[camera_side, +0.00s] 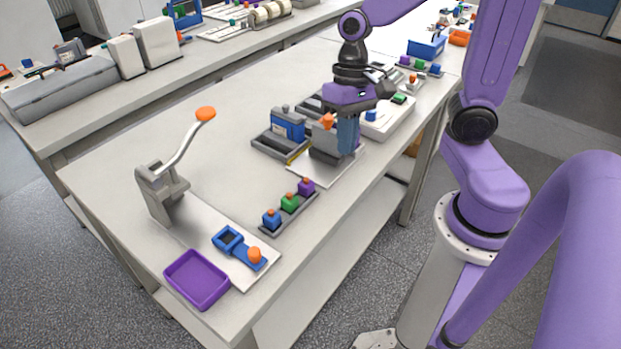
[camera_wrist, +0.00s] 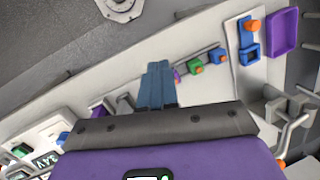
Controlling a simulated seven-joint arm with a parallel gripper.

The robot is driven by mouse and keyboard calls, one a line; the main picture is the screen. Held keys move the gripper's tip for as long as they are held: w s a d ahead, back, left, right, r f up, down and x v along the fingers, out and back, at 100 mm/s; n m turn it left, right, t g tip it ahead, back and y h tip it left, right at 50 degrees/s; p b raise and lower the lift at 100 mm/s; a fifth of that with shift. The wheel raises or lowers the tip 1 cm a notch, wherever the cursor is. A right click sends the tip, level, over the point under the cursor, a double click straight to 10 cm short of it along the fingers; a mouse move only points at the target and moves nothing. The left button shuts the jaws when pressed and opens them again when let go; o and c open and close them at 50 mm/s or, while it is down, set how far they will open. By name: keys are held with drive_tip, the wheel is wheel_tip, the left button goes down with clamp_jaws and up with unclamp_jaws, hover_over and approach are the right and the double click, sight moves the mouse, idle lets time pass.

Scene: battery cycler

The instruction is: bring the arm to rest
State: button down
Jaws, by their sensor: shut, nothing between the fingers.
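My gripper (camera_side: 347,136) is over the back right part of the white bench in the side view, its blue fingers pointing down. In the wrist view the blue fingers (camera_wrist: 157,88) are together with nothing between them. The fingers stand just in front of a grey device with an orange knob (camera_side: 327,121); whether they touch it I cannot tell. The device's lower part is partly hidden behind the gripper. My purple arm reaches in from the right.
A grey rack (camera_side: 263,229) holds blue, green and purple blocks. A purple tray (camera_side: 197,279), a blue fixture (camera_side: 228,239) and a lever press with an orange handle (camera_side: 205,114) stand at the front left. A blue module (camera_side: 287,124) sits left of my gripper. The bench's middle left is bare.

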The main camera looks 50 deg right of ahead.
drive_tip(key=s+a+n+t+h, duration=0.1)
drive_tip(key=s+n+h, duration=0.1)
drive_tip(key=s+n, duration=0.8)
drive_tip(key=n, duration=0.5)
drive_tip(key=shift+s+a+r+t, duration=0.25)
drive_tip(key=shift+s+a+t, duration=0.05)
drive_tip(key=shift+a, duration=0.1)
drive_tip(key=c, duration=1.8)
unclamp_jaws()
